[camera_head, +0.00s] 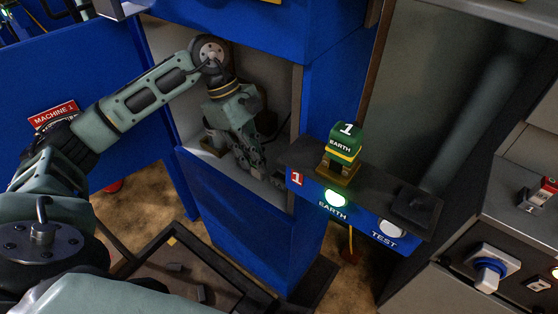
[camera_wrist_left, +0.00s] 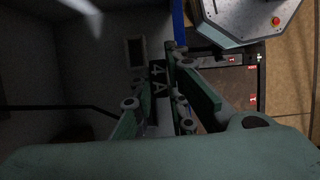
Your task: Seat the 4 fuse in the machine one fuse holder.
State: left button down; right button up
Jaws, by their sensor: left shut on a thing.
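My left gripper (camera_head: 252,160) reaches into the open bay of the blue cabinet, its fingers pointing down. In the left wrist view, my left gripper (camera_wrist_left: 157,78) is shut on a dark fuse (camera_wrist_left: 158,86) marked "4 A", which lies between the two fingers. In the head view the fuse is hard to make out among the fingers. A grey fitting on a brownish base (camera_head: 212,138) stands in the bay left of the gripper; I cannot tell whether it is the fuse holder. A red "MACHINE 1" sign (camera_head: 54,114) is on the blue panel at left. My right gripper is out of view.
The cabinet's side walls and front lip (camera_head: 232,187) bound the bay closely. Right of it, a dark shelf (camera_head: 300,154) carries a green "1 EARTH" block (camera_head: 345,140) above a lit green lamp (camera_head: 337,198). A dark tray (camera_head: 150,247) with small pieces lies low in front.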

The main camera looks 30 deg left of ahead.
pick_arm(q)
jog(key=w+d+f, duration=0.2)
jog(key=d, duration=0.1)
jog(key=w+d, duration=0.1)
jog(key=shift+w+d+f, duration=0.1)
jog(key=shift+d+f, duration=0.1)
jog(key=shift+f, duration=0.55)
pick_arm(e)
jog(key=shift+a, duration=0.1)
pick_arm(q)
jog(key=shift+f, duration=0.1)
jog(key=c, duration=1.7)
grip_release()
jog(key=shift+c, duration=0.2)
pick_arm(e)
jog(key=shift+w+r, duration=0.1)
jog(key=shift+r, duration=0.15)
pick_arm(q)
jog(key=v, duration=0.6)
jog(key=w+a, duration=0.1)
jog(key=a, duration=1)
jog(key=shift+w+a+f, duration=0.25)
jog(key=shift+a+f, duration=0.05)
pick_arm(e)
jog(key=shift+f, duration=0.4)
